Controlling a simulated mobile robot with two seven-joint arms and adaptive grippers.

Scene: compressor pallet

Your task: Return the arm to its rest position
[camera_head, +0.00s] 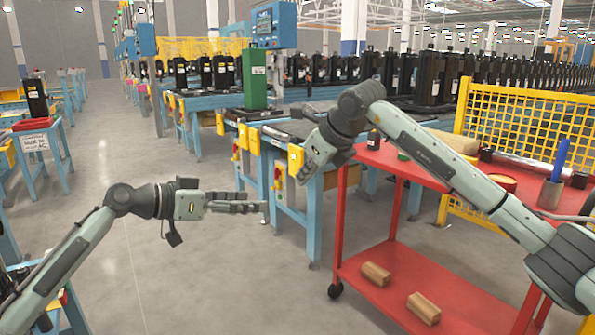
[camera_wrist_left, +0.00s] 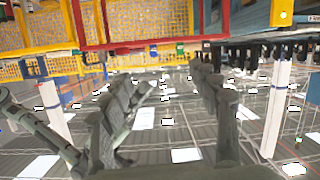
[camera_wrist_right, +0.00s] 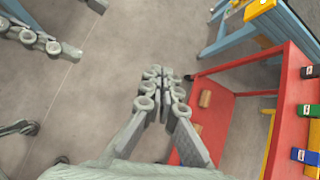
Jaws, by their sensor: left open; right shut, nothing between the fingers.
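My left gripper (camera_head: 250,202) is held level over the open floor at the left of the head view, pointing right. In the left wrist view its two fingers (camera_wrist_left: 172,80) stand apart with nothing between them. My right gripper (camera_head: 308,165) is raised between the blue bench and the red cart in the head view, partly blended with the yellow boxes behind it. In the right wrist view its fingers (camera_wrist_right: 160,80) are together, pointing at the floor, and hold nothing. My right arm crosses in front of the red cart.
The red cart (camera_head: 370,250) stands at the right, with two wooden blocks (camera_head: 375,273) on its lower shelf. A blue bench (camera_head: 315,220) with a green compressor (camera_head: 254,78) is behind. A yellow mesh fence (camera_head: 525,120) stands at right. Grey floor (camera_head: 200,280) is clear at centre left.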

